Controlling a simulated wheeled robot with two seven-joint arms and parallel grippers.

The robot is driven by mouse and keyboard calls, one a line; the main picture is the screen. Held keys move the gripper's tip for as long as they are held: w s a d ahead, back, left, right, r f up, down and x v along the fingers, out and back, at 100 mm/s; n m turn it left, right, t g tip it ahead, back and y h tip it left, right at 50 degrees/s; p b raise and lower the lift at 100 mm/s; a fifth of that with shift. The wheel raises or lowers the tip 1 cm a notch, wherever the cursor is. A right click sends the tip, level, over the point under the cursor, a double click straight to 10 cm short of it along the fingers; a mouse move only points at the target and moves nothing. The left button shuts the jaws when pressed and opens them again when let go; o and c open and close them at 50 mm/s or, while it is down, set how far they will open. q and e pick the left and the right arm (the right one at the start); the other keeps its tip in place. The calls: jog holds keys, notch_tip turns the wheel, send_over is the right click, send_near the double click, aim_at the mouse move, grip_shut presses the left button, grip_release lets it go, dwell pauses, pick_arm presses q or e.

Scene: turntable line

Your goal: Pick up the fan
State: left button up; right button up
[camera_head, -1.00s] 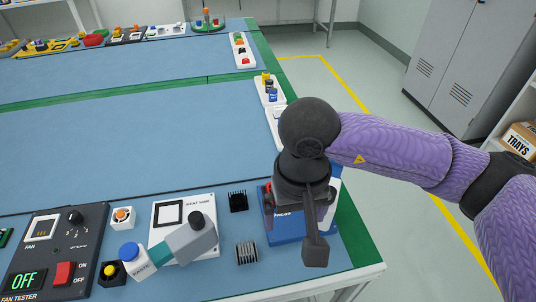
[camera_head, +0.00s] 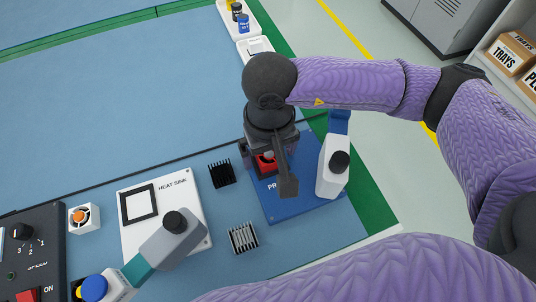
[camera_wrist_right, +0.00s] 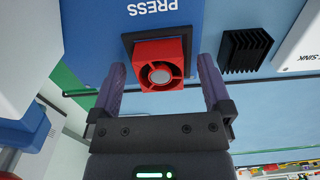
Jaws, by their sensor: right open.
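A red square fan (camera_wrist_right: 160,64) with a pale round hub sits in a dark frame on the blue press plate (camera_wrist_right: 88,22). In the head view the fan (camera_head: 265,163) shows only in part, below my right gripper (camera_head: 268,155). In the right wrist view my right gripper (camera_wrist_right: 161,84) is open, with one finger on each side of the fan and visible gaps between. My left gripper is in neither view.
A white block with a black knob (camera_head: 333,165) stands on the plate's right. Black (camera_head: 222,174) and silver heat sinks (camera_head: 243,238) and a white heat sink station (camera_head: 187,190) lie left. A white-and-orange fan (camera_head: 84,218) stands farther left.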

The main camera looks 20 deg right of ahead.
jog(key=c, duration=1.3)
